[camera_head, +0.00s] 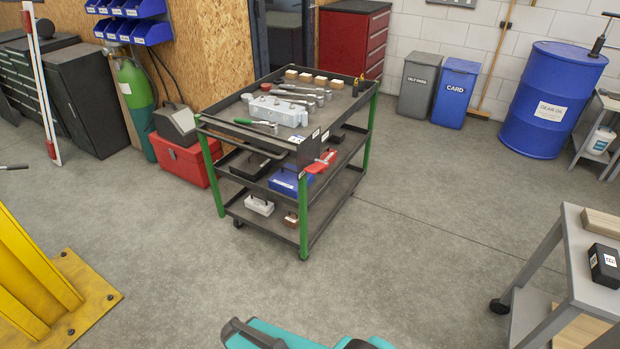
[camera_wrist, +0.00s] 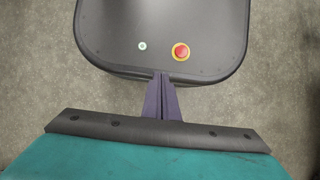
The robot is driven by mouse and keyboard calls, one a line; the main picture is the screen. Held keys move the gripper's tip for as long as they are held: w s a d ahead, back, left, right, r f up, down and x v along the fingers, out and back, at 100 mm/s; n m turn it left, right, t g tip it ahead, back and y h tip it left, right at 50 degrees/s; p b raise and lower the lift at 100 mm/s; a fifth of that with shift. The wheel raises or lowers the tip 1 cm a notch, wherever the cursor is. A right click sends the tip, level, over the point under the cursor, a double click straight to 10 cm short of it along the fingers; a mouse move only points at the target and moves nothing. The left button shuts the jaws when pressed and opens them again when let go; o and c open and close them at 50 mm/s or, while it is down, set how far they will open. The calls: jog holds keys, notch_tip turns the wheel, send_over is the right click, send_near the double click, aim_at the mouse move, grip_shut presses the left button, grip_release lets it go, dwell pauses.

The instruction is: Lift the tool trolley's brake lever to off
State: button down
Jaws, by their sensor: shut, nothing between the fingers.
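The tool trolley (camera_head: 283,206) stands in the middle of the head view, with dark shelves and green corner posts. The trolley is not in the wrist view.
The trolley carries sockets, tools and cases. A red toolbox (camera_head: 182,160) stands close on its left. A yellow post base (camera_head: 70,300) is at lower left, and a grey cart (camera_head: 575,245) at lower right. The floor (camera_head: 400,240) in front of the trolley is clear.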

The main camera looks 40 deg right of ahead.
jog(key=shift+w, duration=0.1)
dwell(0.3)
jog(key=w+d+m+t+y+b, duration=0.2)
jog(key=w+m+t+y+b, duration=0.45)
jog(key=w+m, duration=0.8)
jog(key=w+d+r+m+t+y+b, duration=0.1)
jog(key=w+d+r+m+t+y, duration=0.2)
jog(key=w+d, duration=0.4)
jog(key=w+d+r+m+t+b, duration=0.1)
jog(key=w+d+r+m+t, duration=0.15)
jog(key=w+d+m, duration=0.3)
jog(key=w+d+r+m+t+h+b, duration=0.15)
jog(key=d+r+m+t, duration=0.3)
jog(key=d, duration=0.65)
jog(key=w+d+r+m+t+b, duration=0.2)
jog(key=d+r+m+t, duration=0.3)
jog(key=d, duration=0.7)
jog(key=s+d+r+m+t+h, duration=0.1)
jog(key=s+d+r, duration=0.1)
jog(key=d, duration=0.4)
jog(key=s+d+r+m+t+h+b, duration=0.1)
jog(key=s+d+r+m+t+h, duration=0.1)
jog(key=d+r, duration=0.3)
jog(key=s+d+r+m+t+h+b, duration=0.1)
jog(key=s+d+r+m, duration=0.1)
jog(key=d, duration=0.5)
jog(key=shift+s+r, duration=0.75)
jog(key=shift+r, duration=0.2)
